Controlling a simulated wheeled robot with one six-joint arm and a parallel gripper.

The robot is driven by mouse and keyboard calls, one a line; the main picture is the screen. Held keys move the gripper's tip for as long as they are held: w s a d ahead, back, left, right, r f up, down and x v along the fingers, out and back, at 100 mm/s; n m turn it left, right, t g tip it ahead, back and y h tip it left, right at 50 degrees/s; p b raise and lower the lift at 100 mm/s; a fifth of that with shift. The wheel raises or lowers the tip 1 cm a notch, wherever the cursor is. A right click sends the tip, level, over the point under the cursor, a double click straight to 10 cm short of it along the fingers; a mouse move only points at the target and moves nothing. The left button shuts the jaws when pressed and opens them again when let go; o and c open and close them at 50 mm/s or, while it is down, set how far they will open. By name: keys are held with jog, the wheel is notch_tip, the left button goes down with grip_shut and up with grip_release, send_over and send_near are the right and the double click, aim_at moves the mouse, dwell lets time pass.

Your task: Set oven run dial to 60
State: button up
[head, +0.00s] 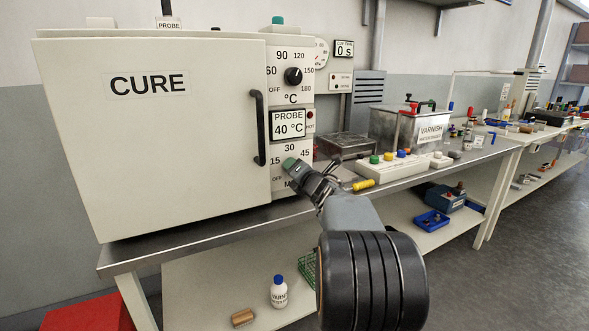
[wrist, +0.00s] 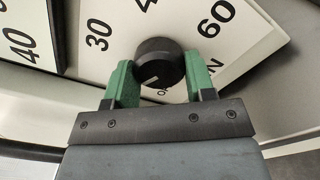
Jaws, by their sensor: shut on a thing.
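The oven run dial is a black round knob (wrist: 160,62) on a white face marked in minutes. It shows in the wrist view between the green fingers of my gripper (wrist: 160,84), which is shut on it. The 30 is up and left of the knob, the 60 up and right. A short pale mark on the knob points down and left, away from the 60. In the head view my gripper (head: 290,165) is at the lower dial face (head: 290,148) of the oven (head: 180,140) and hides the knob. The 60 is hidden there too.
Above is a temperature dial (head: 293,76) and a probe display (head: 288,124) reading 40 °C. The oven door handle (head: 257,128) is just left of the panel. A button box (head: 395,168) and a varnish tank (head: 410,130) stand right on the bench. The run timer (head: 344,49) reads 0 s.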

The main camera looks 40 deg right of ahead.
jog(key=shift+d+r+m+p, duration=0.1)
jog(key=shift+m+p, duration=3.2)
jog(key=shift+m, duration=2.6)
jog(key=shift+d+r+m+p, duration=0.15)
jog(key=shift+m+p, duration=3.15)
jog(key=shift+m, duration=2.6)
jog(key=shift+d+r+m+p, duration=0.1)
jog(key=shift+m+p, duration=3.2)
jog(key=shift+m, duration=2.9)
jog(key=o, duration=0.9)
jog(key=shift+f, duration=0.1)
